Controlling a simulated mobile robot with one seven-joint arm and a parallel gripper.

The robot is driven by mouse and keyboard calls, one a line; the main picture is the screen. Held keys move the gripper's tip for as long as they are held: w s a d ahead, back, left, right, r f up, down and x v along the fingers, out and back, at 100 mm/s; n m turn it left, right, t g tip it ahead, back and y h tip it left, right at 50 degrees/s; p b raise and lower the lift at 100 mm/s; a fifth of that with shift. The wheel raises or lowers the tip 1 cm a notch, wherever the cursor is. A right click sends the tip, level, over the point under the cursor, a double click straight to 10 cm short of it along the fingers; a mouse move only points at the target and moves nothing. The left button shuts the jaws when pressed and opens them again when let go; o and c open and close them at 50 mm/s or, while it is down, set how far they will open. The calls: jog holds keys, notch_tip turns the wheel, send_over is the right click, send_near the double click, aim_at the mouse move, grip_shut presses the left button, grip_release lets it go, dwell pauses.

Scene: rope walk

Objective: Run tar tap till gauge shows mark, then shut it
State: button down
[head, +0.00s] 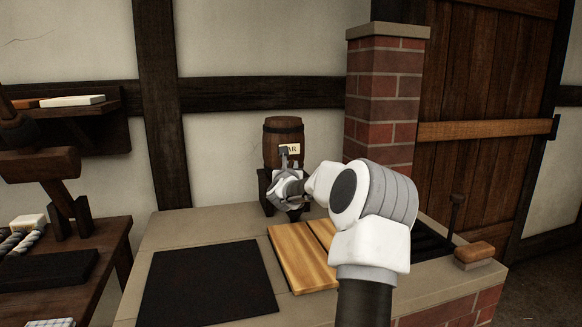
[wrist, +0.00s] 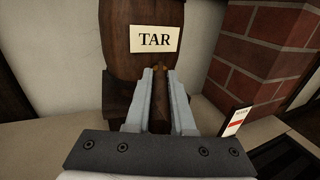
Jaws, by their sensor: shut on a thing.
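My gripper (head: 285,154) is at the barrel's front, below the label. Its fingers are shut on a narrow brown piece (wrist: 160,87), apparently the tap's handle; the fingers hide most of it, and I cannot tell how far it is turned. A small white card with a red band (wrist: 237,123), perhaps the gauge, stands right of the barrel. No tar flow is visible.
A black mat (head: 208,283) and a striped wooden board (head: 300,262) lie on the bench. A brick pillar (head: 383,110) rises right of the barrel. A wooden-handled brush or block (head: 474,252) sits at the right corner. A side table with rope (head: 22,240) is at left.

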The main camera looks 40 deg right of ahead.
jog(key=shift+w+r, duration=0.1)
jog(key=shift+r, duration=0.1)
dwell(0.3)
jog(key=shift+w+a+m+g+h, duration=0.15)
jog(key=shift+m+g+h, duration=0.25)
jog(key=shift+g+h, duration=0.1)
jog(key=m+g+h, duration=0.1)
jog(key=m+g, duration=0.1)
jog(key=g, duration=0.1)
jog(key=w+m+g+h, duration=0.1)
jog(key=m+g, duration=0.1)
jog(key=shift+a+g+h, duration=0.2)
jog(key=shift+g+h, duration=0.2)
jog(key=shift+s+r, duration=0.1)
jog(key=c, duration=0.8)
grip_release()
jog(key=shift+f, duration=0.2)
